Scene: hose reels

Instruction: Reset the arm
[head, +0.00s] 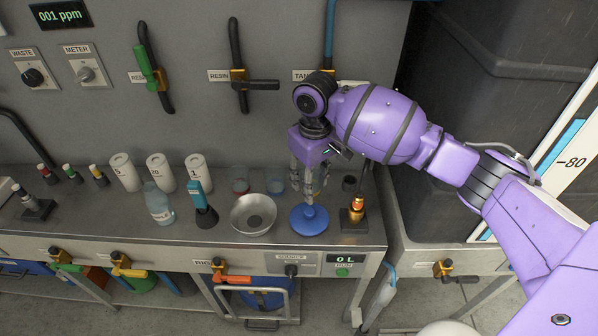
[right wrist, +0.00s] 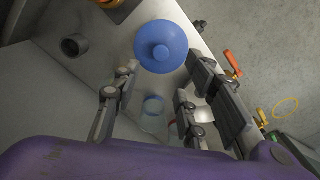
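My right arm (head: 380,125) is purple and reaches in from the right over the metal bench. My right gripper (head: 309,180) points down above a blue round-based object (head: 309,219) with a knob on top. In the right wrist view the gripper (right wrist: 150,98) has its fingers spread apart with nothing held between them. The blue object (right wrist: 161,47) lies beyond the fingertips there, and I see no contact with it. A clear glass (right wrist: 153,106) shows between the fingers in that view. My left gripper is not in view.
A metal bowl (head: 254,214), a teal-topped tool (head: 201,200), a clear bottle (head: 158,204) and white numbered jars (head: 160,172) stand to the left on the bench. A brass-topped fitting (head: 356,210) stands close on the right. Valve handles (head: 240,82) stick out from the back panel.

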